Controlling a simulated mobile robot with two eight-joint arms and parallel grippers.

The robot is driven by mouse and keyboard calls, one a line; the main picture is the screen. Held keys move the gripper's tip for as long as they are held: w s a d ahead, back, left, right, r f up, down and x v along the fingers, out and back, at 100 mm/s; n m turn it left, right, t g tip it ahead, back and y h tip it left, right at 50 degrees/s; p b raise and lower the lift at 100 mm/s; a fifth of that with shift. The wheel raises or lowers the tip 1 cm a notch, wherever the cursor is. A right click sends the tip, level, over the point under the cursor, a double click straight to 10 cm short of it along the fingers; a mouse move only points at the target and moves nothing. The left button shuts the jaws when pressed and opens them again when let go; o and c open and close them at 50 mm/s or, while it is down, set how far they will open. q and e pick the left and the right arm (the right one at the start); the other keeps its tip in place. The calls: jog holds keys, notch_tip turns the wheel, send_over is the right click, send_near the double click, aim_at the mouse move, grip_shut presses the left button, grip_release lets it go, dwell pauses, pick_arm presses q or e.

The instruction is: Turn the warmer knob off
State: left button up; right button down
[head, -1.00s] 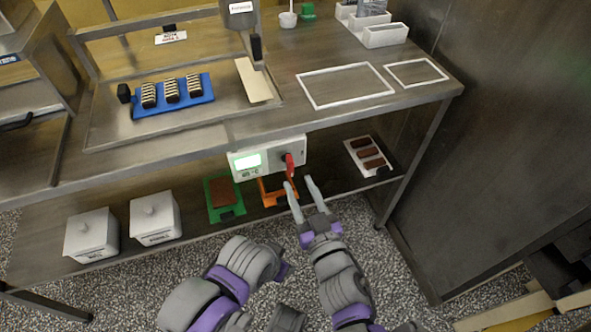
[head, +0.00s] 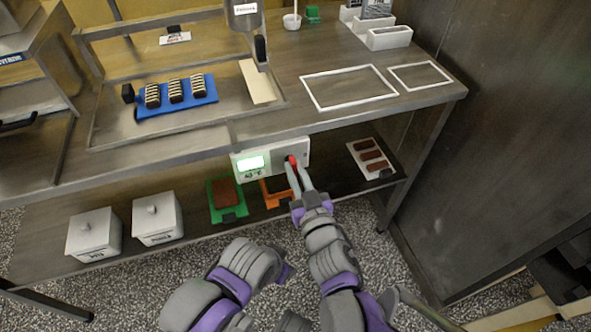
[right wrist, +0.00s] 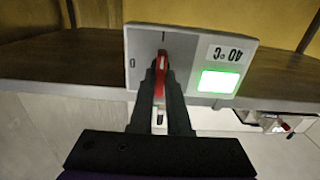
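The warmer control box (head: 306,150) hangs under the front edge of the table, with a lit green display (head: 252,163) and a 40 °C label. Its red knob (head: 292,160) also shows in the right wrist view (right wrist: 161,75), where it lies in line with the "I" mark; a "0" mark is to the left. My right gripper (head: 297,166) has its fingers on both sides of the knob, and they appear closed on it, partly hiding it. My left arm is low in the head view; its gripper is not visible.
The table edge (head: 350,118) overhangs the box. On the lower shelf are white lidded bins (head: 94,236), a green tray (head: 229,214), an orange tray (head: 272,203) and a white tray (head: 387,172) of brown bars. A blue tray (head: 178,108) of striped bars is on top.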

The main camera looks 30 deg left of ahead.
dwell(0.5)
jog(key=n+p, duration=0.1)
jog(key=n, duration=0.3)
jog(key=shift+s+a+n, duration=0.1)
jog(key=shift+n, duration=0.3)
jog(key=shift+s+f+n+p, duration=0.15)
jog(key=shift+n+p, duration=0.75)
jog(key=shift+n, duration=2.3)
jog(key=shift+w+f+n+p, duration=0.1)
jog(key=shift+n+p, duration=0.75)
jog(key=shift+n, duration=2.35)
jog(key=shift+n, duration=0.3)
jog(key=c, duration=0.9)
grip_release()
jog(key=shift+a, duration=0.1)
